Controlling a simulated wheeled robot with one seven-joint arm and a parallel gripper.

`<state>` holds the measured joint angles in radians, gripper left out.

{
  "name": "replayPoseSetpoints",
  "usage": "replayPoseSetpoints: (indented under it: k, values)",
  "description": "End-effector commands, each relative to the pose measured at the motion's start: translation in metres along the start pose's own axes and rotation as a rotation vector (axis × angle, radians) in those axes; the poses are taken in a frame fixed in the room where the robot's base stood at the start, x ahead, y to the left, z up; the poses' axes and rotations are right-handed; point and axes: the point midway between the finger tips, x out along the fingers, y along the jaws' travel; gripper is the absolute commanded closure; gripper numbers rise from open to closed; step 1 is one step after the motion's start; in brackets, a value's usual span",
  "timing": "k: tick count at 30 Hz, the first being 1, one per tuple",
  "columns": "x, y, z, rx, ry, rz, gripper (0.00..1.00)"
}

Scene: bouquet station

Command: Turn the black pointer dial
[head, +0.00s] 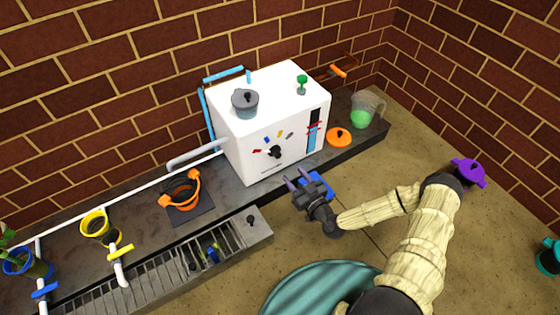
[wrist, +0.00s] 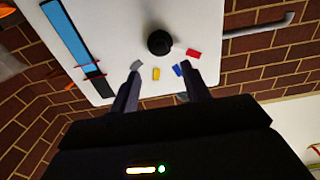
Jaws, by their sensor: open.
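The black pointer dial (head: 275,152) is on the front of a white box-shaped machine (head: 240,140). Small red, blue, yellow and grey marks lie in an arc around it. In the wrist view the dial (wrist: 159,42) shows as a round black knob on the white panel, just beyond the fingertips. I cannot tell which mark its pointer faces. My gripper (head: 297,181) is open and empty, in front of the machine and to the lower right of the dial. In the wrist view its two fingers (wrist: 160,76) are spread below the dial, apart from it.
A blue level strip (head: 312,138) with red markers is right of the dial. A grey pot (head: 245,103) and green knob (head: 302,84) are on top. An orange lidded item (head: 339,137) and clear jug (head: 367,108) stand right.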

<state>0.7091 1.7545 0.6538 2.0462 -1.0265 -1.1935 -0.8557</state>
Motion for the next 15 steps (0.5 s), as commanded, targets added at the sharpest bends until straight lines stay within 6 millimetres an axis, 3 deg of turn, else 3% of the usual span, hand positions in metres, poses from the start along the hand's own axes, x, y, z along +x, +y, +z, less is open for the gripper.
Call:
replayPoseSetpoints:
  k: [15]
  values:
    - [0.089, 0.000, 0.003, 0.000, 0.001, -0.001, 0.53]
